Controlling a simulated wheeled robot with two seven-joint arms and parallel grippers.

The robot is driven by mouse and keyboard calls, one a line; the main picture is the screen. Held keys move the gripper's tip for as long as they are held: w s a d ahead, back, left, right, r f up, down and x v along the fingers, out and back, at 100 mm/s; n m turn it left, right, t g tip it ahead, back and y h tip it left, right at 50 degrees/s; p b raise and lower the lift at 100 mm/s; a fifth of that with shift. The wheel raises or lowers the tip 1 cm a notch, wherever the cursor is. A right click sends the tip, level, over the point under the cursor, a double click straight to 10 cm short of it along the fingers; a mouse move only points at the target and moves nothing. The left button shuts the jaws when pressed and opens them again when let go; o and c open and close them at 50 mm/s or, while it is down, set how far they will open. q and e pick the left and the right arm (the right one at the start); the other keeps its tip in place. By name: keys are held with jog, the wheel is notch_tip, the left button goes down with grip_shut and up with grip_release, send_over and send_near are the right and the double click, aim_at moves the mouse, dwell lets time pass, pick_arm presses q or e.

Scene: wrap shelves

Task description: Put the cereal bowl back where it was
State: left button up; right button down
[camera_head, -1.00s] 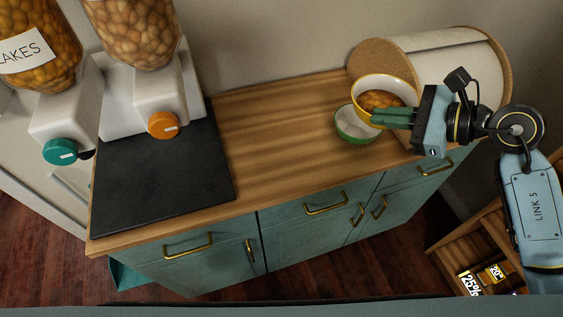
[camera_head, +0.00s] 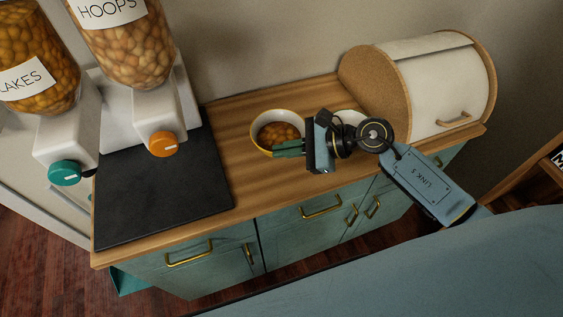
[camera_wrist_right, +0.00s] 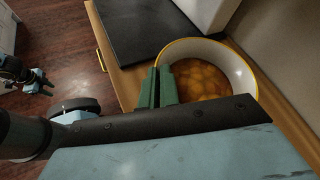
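The cereal bowl (camera_head: 277,116), white with a yellow rim and full of brown cereal, is over the middle of the wooden counter, left of the bread bin. I cannot tell whether its base touches the wood. My right gripper (camera_head: 289,148) is shut on its near rim; in the right wrist view its green fingers (camera_wrist_right: 157,87) pinch the rim of the bowl (camera_wrist_right: 238,70). A second bowl (camera_head: 350,117), white inside, is partly hidden behind my right gripper. My left gripper (camera_wrist_right: 40,87) shows small at the left of the right wrist view, empty, its fingers apart.
The bread bin (camera_head: 432,85) stands at the counter's right end. Two cereal dispensers, with a teal knob (camera_head: 65,173) and an orange knob (camera_head: 163,144), stand at the left. A black mat (camera_head: 160,190) lies before them. The wood (camera_head: 235,150) between mat and bowl is clear.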

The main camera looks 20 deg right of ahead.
jog(key=shift+f+b, duration=0.35)
jog(key=shift+f, duration=3.25)
jog(key=shift+f, duration=0.15)
jog(key=c, duration=1.6)
grip_release()
jog(key=b+v, duration=0.1)
jog(key=v, duration=1.1)
jog(key=shift+b, duration=0.3)
jog(key=shift+w, duration=0.1)
